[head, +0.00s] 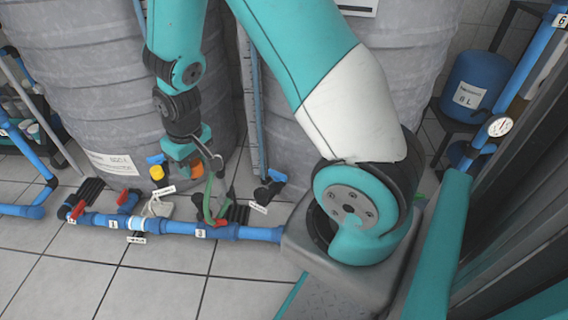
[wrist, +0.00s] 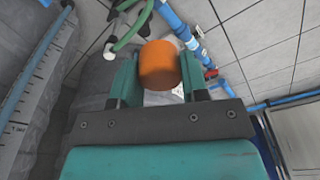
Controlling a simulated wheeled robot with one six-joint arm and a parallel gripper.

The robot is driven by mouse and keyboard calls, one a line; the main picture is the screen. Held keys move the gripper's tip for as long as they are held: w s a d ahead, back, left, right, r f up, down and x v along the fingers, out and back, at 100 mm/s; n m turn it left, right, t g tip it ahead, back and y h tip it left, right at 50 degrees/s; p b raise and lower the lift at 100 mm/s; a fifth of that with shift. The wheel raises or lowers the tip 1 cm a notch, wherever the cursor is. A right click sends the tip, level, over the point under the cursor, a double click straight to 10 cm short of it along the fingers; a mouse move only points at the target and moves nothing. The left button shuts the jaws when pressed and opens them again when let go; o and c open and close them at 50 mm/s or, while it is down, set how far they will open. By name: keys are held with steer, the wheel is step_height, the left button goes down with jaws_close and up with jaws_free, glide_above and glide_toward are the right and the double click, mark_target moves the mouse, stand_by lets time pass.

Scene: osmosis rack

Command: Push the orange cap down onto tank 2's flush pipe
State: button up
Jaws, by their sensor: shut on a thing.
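The orange cap (wrist: 160,65) is held between the two fingers of my gripper (wrist: 158,82) in the wrist view. In the head view the orange cap (head: 197,168) shows at the end of my gripper (head: 188,160), low in front of the large grey tank. My gripper is shut on the cap. A thin upright pipe with a green hose (head: 212,200) stands just below and right of the cap. I cannot tell which pipe is tank 2's flush pipe, or whether the cap touches one.
A blue pipe run (head: 170,226) with red-handled valves and number tags lies along the floor in front of the tanks. A yellow cap (head: 157,172) is left of my gripper. A blue pressure vessel (head: 473,85) stands at right. The tiled floor in front is clear.

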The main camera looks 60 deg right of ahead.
steer(key=shift+d, duration=0.3)
steer(key=d+f+n+b, duration=0.4)
steer(key=d+f, duration=0.6)
steer(key=n+y+b, duration=0.1)
steer(key=n+b, duration=0.2)
steer(key=n, duration=0.1)
glide_above(260, 190)
steer(key=f, duration=0.6)
steer(key=shift+a+f, duration=0.2)
steer(key=shift+s+d+f, duration=0.1)
steer(key=shift+d+f, duration=0.05)
steer(key=shift+d, duration=0.1)
steer(key=shift+f, duration=0.15)
step_height(260, 190, down, 6)
steer(key=b, duration=0.5)
steer(key=shift+r, duration=0.25)
